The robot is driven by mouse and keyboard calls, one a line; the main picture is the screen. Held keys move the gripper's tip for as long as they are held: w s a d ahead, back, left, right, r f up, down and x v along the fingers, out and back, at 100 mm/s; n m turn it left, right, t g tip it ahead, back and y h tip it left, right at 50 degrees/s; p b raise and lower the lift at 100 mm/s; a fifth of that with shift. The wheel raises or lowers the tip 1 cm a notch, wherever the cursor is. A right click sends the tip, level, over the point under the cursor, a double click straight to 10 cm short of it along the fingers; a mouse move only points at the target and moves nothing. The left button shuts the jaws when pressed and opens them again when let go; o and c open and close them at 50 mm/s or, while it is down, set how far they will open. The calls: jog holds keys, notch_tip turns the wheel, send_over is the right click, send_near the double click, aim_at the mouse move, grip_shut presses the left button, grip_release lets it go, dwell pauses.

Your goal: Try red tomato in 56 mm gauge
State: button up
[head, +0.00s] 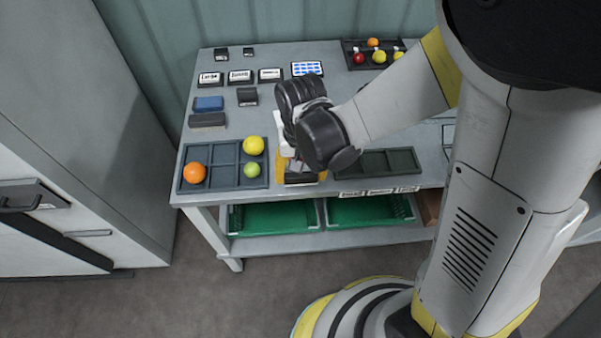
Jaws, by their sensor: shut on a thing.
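My gripper (301,177) is low over the front middle of the grey table, above a yellow-orange board (281,168). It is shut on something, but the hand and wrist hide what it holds. A red tomato (358,58) lies in the dark tray (347,45) at the back right, well apart from my gripper. I cannot make out the 56 mm gauge opening; the gripper covers much of the yellow-orange board.
A divided tray (224,157) at the front left holds an orange (194,173), a yellow (253,145) and a green tomato (252,170). An empty-looking dark tray (375,162) is right of the gripper. Label blocks (240,76) stand behind. Green crates (272,217) sit below.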

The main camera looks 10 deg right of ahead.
aim_at(300, 189)
jog(key=shift+f+b, duration=1.85)
jog(key=shift+f, duration=0.2)
dwell(0.6)
jog(key=shift+r, duration=0.2)
dwell(1.1)
jog(key=shift+r+p, duration=3.3)
jog(key=shift+r, duration=0.8)
